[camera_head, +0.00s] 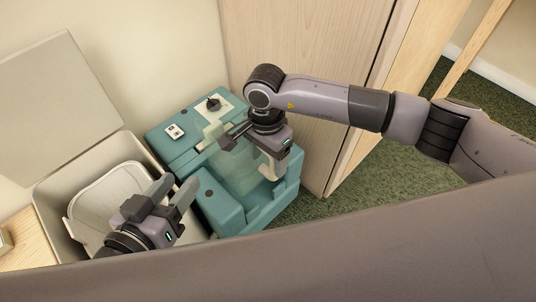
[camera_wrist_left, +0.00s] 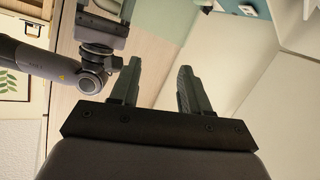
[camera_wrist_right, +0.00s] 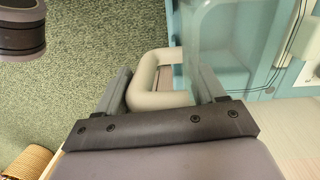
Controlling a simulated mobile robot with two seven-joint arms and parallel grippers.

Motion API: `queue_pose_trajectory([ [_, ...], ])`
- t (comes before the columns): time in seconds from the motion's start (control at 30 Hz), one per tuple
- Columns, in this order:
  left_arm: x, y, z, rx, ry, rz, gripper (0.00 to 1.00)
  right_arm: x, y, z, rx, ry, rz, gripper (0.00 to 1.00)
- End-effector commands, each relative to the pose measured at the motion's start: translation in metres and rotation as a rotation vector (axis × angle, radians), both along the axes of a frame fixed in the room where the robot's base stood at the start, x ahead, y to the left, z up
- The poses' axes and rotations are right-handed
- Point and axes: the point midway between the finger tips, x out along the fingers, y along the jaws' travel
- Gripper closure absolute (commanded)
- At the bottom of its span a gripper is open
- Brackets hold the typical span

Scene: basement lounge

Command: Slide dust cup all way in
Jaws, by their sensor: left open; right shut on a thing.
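The teal machine (camera_head: 222,212) stands against the wall in the head view. Its clear, tinted dust cup (camera_head: 238,172) sits in the machine's recess. How deep it sits is hard to tell. The cup wall (camera_wrist_right: 212,45) and its pale loop handle (camera_wrist_right: 152,75) fill the middle of the right wrist view. My right gripper (camera_wrist_right: 163,88) is shut on the handle, with a finger on either side. In the head view it hangs over the cup and hides part of it. My left gripper (camera_head: 173,190) is open and empty, left of the machine, above the bin.
A beige bin (camera_head: 52,190) with its lid (camera_head: 58,105) raised stands close left of the machine. A wooden panel (camera_head: 300,45) rises behind. Green carpet (camera_head: 345,190) lies open to the right. A wicker item (camera_wrist_right: 28,163) shows low in the right wrist view.

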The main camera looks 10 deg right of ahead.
Motion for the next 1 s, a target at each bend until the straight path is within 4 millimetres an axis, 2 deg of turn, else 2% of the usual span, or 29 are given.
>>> queue_pose_trajectory([
  [0.23, -0.006, 0.009, -0.009, 0.046, -0.043, 0.020, 0.54, 0.000, 0.000, -0.018, 0.000, -0.001, 0.000, 0.78],
  [0.9, -0.011, 0.026, -0.004, 0.156, -0.190, 0.049, 0.54, 0.000, 0.000, -0.057, -0.001, -0.001, 0.000, 0.78],
  [1.0, -0.013, 0.027, 0.001, 0.157, -0.200, 0.048, 0.54, 0.000, 0.000, -0.061, 0.001, -0.001, -0.001, 0.78],
])
